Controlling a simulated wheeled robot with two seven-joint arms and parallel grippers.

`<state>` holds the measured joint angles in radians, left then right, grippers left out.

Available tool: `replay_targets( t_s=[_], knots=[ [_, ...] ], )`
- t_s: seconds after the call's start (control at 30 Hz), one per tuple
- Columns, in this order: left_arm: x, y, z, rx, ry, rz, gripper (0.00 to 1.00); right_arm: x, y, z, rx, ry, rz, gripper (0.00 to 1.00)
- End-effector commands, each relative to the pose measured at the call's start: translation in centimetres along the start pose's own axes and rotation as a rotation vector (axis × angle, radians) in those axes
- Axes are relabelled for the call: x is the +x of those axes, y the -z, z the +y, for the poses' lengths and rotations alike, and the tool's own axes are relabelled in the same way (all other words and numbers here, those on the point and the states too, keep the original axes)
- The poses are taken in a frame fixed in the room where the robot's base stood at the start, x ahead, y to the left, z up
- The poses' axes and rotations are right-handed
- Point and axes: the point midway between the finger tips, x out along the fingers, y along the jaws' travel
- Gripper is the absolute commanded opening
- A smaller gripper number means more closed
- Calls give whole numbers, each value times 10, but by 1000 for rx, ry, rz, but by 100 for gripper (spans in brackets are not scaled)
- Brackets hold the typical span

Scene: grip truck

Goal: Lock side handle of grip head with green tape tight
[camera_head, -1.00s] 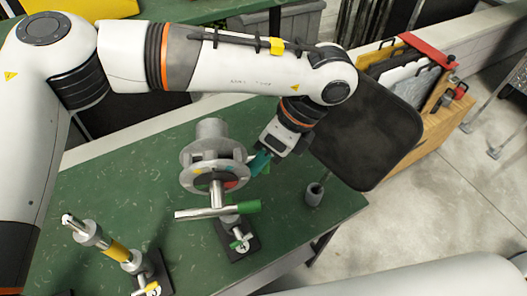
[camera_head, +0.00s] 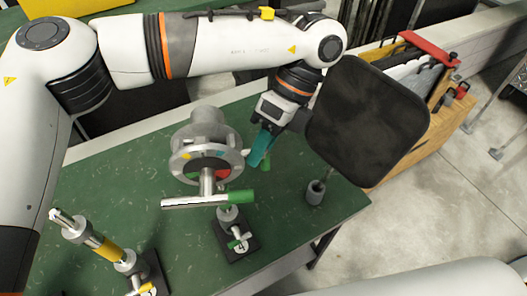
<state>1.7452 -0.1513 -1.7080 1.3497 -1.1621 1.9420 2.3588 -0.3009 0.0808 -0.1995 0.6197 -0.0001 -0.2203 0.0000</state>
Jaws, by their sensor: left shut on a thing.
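The grip head (camera_head: 207,157) with green tape is a set of silver discs on a short stand with a black base (camera_head: 236,240) on the green table. Its T-handle bar (camera_head: 190,202) points left and has a green-taped end (camera_head: 241,197). My left gripper (camera_head: 260,150) has teal fingers and is shut at the right side of the discs. A green handle end (camera_head: 266,161) shows beside the fingers, which hide most of the side handle. My right gripper is out of view.
A yellow-taped grip head (camera_head: 105,246) stands at the table's front left. A black square panel (camera_head: 367,122) stands close to the right of my left gripper, near a small grey cylinder (camera_head: 315,192). A wooden cart (camera_head: 420,140) is behind it.

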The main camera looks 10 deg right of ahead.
Motion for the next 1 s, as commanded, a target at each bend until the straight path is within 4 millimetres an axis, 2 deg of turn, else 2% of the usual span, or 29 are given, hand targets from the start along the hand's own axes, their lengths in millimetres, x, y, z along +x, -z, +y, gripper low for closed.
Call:
replay_targets(
  t_s=[0.17,0.43,1.0],
  knots=[
    [-2,2,2,48,93,-71,7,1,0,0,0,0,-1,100],
    [-3,4,2,106,198,-149,7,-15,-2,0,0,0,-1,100],
    [0,4,5,134,242,-185,6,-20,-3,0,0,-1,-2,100]
  ],
)
